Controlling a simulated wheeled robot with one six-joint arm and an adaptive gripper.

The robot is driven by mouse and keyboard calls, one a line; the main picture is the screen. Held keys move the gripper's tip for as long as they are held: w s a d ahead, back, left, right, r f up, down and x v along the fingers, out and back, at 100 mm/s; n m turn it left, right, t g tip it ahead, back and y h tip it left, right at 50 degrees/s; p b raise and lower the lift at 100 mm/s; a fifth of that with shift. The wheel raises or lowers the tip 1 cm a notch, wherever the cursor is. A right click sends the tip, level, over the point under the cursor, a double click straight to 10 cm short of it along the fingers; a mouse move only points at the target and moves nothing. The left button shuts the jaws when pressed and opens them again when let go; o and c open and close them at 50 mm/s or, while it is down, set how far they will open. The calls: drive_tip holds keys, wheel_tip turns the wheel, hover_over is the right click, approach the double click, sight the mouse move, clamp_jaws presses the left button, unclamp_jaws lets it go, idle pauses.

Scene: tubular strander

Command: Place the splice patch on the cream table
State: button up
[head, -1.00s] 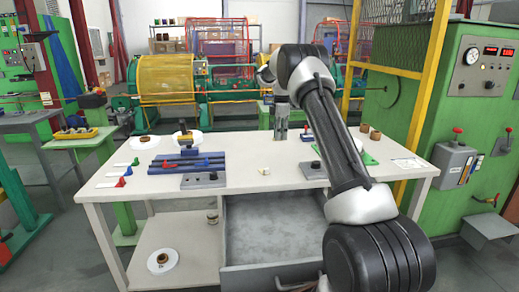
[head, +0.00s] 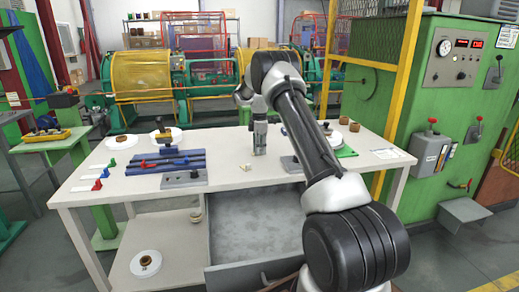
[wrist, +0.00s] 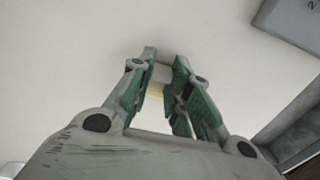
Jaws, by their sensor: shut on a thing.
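The cream table (head: 225,197) stands in front of me. My gripper (head: 260,152) points down over its middle, and it also shows in the wrist view (wrist: 160,75) close above the pale top. The fingers are shut on a small pale piece (wrist: 161,72), which I take to be the splice patch. The fingers hide much of it, and in the head view I cannot make it out. I cannot tell whether it touches the table. A small cream piece (head: 245,167) lies on the table just left of and nearer than the gripper.
A blue rack (head: 165,160) with a grey block (head: 184,178) stands left of the gripper. An open grey drawer (head: 255,225) is below.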

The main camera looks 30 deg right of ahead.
drive_tip(key=shift+f, duration=0.1)
drive_tip(key=o, duration=0.7)
